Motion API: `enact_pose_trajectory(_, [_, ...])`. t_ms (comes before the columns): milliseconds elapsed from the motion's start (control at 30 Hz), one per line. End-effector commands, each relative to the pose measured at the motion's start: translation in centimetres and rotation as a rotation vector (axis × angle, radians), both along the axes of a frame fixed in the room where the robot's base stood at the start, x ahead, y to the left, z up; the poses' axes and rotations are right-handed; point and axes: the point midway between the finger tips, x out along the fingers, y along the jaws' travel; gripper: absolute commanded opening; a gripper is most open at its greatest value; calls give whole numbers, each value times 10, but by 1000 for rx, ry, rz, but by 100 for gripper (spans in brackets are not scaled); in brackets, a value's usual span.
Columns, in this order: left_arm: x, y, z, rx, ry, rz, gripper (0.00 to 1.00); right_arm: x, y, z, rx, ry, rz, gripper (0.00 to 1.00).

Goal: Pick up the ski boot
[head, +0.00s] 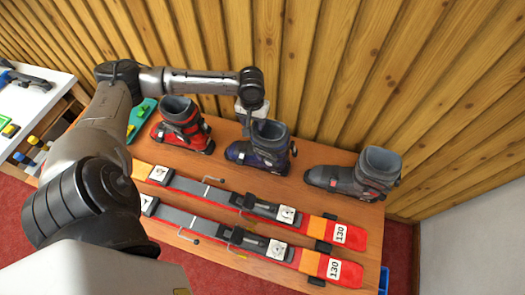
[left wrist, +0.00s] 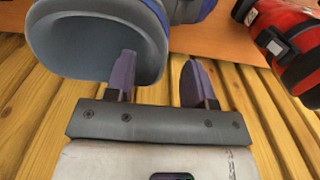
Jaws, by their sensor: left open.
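Three ski boots stand upright in a row on the wooden bench (head: 225,180) against the wall: a red and black boot (head: 182,126), a dark purple-blue boot (head: 262,150) in the middle and a grey boot (head: 358,176) at the right. My left gripper (head: 253,116) is open, at the top of the purple-blue boot. In the left wrist view this boot's grey cuff opening (left wrist: 85,40) is close to the fingers (left wrist: 158,58); one finger overlaps the opening and the other is outside its rim. Contact cannot be told. The red boot (left wrist: 290,45) shows at upper right. My right gripper is not in view.
Two red and orange skis (head: 325,230) with bindings lie along the bench front, before the boots. A plank wall (head: 330,70) rises close behind the boots. A green tray (head: 140,118) is at the bench's left, and a white table (head: 25,105) stands further left.

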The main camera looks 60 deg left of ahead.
Motion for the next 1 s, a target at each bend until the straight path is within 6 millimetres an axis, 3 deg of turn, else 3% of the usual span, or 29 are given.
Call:
enact_pose_trajectory(133, [0, 0, -15, 1, 1, 0, 49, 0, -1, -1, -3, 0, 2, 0])
enact_pose_trajectory(367, [0, 0, -16, 1, 0, -1, 48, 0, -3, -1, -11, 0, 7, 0])
enact_pose_trajectory(867, [0, 0, -16, 1, 0, -1, 0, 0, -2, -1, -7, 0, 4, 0])
enact_pose_trajectory(1000, [0, 0, -16, 1, 0, -1, 0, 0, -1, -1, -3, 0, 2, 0])
